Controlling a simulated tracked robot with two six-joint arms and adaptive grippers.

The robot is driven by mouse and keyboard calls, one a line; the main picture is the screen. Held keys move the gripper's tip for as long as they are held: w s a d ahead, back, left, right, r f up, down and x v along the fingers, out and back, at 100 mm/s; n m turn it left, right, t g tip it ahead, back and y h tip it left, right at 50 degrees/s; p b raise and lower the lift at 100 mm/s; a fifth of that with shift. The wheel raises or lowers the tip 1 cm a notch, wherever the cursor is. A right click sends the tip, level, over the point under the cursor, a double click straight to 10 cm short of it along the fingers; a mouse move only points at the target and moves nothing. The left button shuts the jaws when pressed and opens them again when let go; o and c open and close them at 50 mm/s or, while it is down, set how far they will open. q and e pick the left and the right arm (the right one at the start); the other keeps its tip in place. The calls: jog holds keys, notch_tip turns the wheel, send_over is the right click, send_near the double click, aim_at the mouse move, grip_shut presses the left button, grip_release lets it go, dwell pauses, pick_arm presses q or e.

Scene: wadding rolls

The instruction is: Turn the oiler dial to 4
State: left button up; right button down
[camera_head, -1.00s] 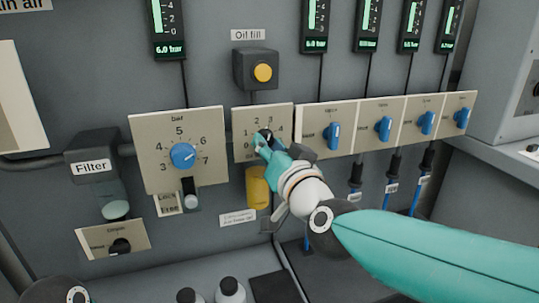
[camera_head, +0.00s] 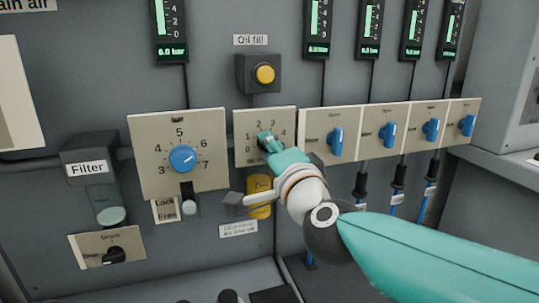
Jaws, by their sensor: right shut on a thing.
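The oiler dial plate (camera_head: 244,152) is a small beige panel in the middle, below the oil fill box. The digits 0, 1, 2, 3 and 4 show on it, with 4 at the upper right. My right gripper (camera_head: 266,141) reaches in from the right and is shut on the dial knob at the plate's middle. The knob is almost wholly hidden behind the fingers, so I cannot read its pointer. My left gripper is not in view.
A larger bar dial with a blue knob (camera_head: 182,159) is to the left. Several valve panels with blue knobs (camera_head: 336,140) are to the right. The yellow oil fill button (camera_head: 265,75) is above. A yellow container (camera_head: 260,184) is below, partly hidden by my gripper.

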jog(key=shift+f+m, duration=0.2)
jog(key=shift+m, duration=0.4)
jog(key=c, duration=0.8)
grip_release()
jog(key=shift+d, duration=0.15)
jog(key=shift+c, duration=0.2)
jog(key=shift+r, duration=0.1)
jog(key=v, duration=1.1)
jog(key=shift+s, duration=0.45)
jog(key=shift+d, duration=0.1)
